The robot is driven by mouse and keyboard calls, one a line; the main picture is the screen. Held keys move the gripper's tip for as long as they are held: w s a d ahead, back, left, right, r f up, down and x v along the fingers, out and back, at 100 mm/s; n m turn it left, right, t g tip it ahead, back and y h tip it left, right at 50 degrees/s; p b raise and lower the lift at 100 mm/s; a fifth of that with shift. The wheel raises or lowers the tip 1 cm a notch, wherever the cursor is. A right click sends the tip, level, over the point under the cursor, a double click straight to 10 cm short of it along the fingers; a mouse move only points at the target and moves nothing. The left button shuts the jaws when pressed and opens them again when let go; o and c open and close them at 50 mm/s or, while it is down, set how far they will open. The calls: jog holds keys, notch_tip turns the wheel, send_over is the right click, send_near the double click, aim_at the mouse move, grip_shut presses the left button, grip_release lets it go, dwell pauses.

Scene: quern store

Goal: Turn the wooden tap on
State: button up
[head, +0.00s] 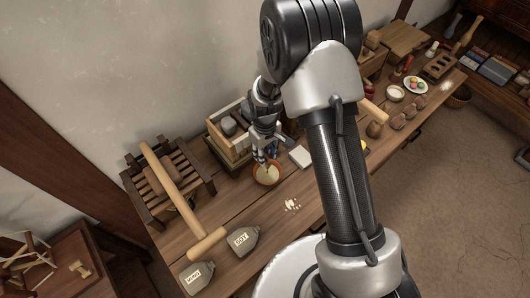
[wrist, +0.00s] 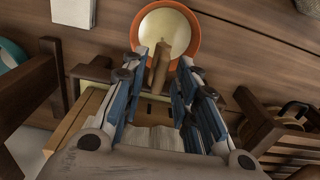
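A wooden peg-like piece, apparently the tap (wrist: 159,68), shows in the wrist view between my fingers, at the edge of a wooden box (wrist: 62,135). My gripper (wrist: 162,62) is open, with one blue-padded finger on each side of the piece and a visible gap on both sides. In the head view my gripper (head: 262,157) is over the bench beside the box (head: 218,140), and the tap is hidden there. An orange bowl (head: 256,180) with pale contents lies just past my fingertips; it also shows in the wrist view (wrist: 140,28).
A slatted wooden rack (head: 135,177) with a long mallet (head: 172,185) stands left. Two labelled grey weights (head: 240,241) sit at the front left. Pale crumbs (head: 291,205) and a white block (head: 300,156) lie near the bowl. Bare bench (head: 225,205) shows left of the bowl.

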notch_tip(320, 180, up, 12)
dwell(0.7)
dwell(0.4)
jog(key=s+d+r+m+t, duration=0.2)
jog(key=s+d+r, duration=0.2)
jog(key=s+r, duration=0.5)
jog(key=s+d+r+m+t, duration=0.1)
jog(key=s+d+r+m, duration=0.4)
jog(key=r, duration=0.6)
jog(key=s+r+t, duration=0.1)
jog(key=s, duration=0.8)
jog(key=shift+s+d+r+t, duration=0.25)
jog(key=shift+d+r+t, duration=0.05)
jog(key=shift+r, duration=0.1)
